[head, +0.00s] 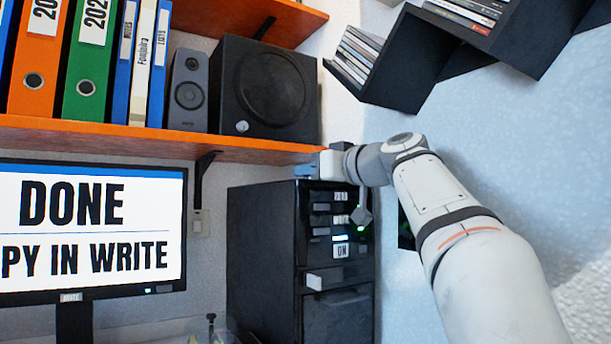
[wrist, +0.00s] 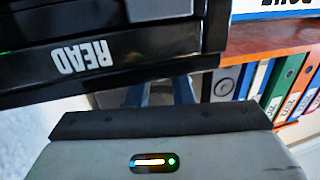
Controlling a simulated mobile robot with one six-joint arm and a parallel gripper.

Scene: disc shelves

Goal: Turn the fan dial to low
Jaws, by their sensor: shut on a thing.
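A black disc tower (head: 263,245) stands under the orange shelf, right of the monitor. My gripper (head: 315,165) reaches from the right to the upper front edge of the tower, just under the shelf's right end. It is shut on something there. No fan dial can be made out; the jaws and whatever they hold are hidden or too small to tell. In the wrist view my gripper (wrist: 160,95) is right beside the dark tower front with its upside-down "READ" label (wrist: 85,57).
The orange shelf (head: 110,137) with binders (head: 90,60), a small speaker (head: 188,92) and a black speaker box (head: 268,88) is close above my gripper. A black disc rack (head: 445,50) hangs upper right. An ejected tray (head: 325,280) sticks out low on the tower. A monitor (head: 80,230) reads "DONE".

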